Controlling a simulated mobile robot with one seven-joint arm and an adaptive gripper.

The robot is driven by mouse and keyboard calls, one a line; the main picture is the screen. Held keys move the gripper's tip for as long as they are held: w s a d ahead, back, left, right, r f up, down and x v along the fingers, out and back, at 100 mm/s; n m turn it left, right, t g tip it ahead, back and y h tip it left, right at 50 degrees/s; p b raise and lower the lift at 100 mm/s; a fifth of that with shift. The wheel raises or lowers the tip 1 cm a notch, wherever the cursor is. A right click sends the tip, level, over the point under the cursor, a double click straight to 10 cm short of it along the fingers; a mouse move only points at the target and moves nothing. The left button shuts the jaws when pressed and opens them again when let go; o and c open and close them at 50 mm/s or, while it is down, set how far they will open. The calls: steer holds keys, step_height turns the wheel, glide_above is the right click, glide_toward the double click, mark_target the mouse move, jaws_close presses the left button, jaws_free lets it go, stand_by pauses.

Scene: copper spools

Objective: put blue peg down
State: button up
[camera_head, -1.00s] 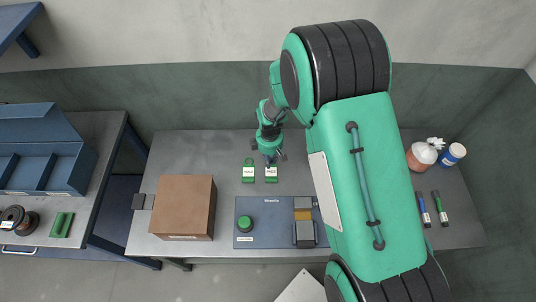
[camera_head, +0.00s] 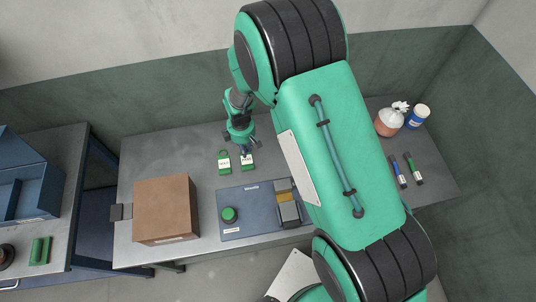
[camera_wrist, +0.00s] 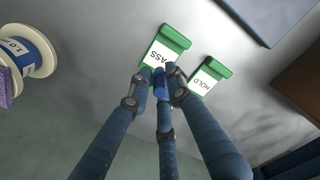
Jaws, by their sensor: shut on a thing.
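My gripper (camera_wrist: 161,85) is shut on the blue peg (camera_wrist: 160,78), which shows as a small bright-blue piece between the fingertips. The fingers hide most of the peg. The fingertips are at the green block labelled PASS (camera_wrist: 169,44) and overlap its lower edge in the wrist view. I cannot tell whether the peg touches the block. A second green block labelled HOLD (camera_wrist: 210,74) lies just right of it there. In the head view my gripper (camera_head: 243,147) is over the PASS block (camera_head: 247,164), with the HOLD block (camera_head: 223,156) to its left.
A brown box (camera_head: 165,208) stands left on the grey table. A blue-grey panel (camera_head: 235,205) with a green button (camera_head: 229,215) lies in front of the blocks. A spool (camera_wrist: 27,53) is left in the wrist view. Two markers (camera_head: 406,170) lie right of my arm.

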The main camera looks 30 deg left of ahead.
steer(key=w+d+r+m+b, duration=0.1)
steer(key=w+d+r+b, duration=0.1)
steer(key=w+d, duration=0.2)
steer(key=w+d+r+m+b, duration=0.1)
steer(key=w+d, duration=0.4)
steer(key=d, duration=0.5)
steer(key=shift+r+b, duration=0.9)
steer(key=shift+r, duration=0.1)
steer(key=shift+a, duration=0.1)
steer(key=shift+f+b, duration=0.5)
steer(key=shift+f, duration=2.6)
steer(key=shift+f, duration=0.15)
steer(key=shift+f+b, duration=0.3)
steer(key=shift+f, duration=1.45)
steer(key=shift+f, duration=0.15)
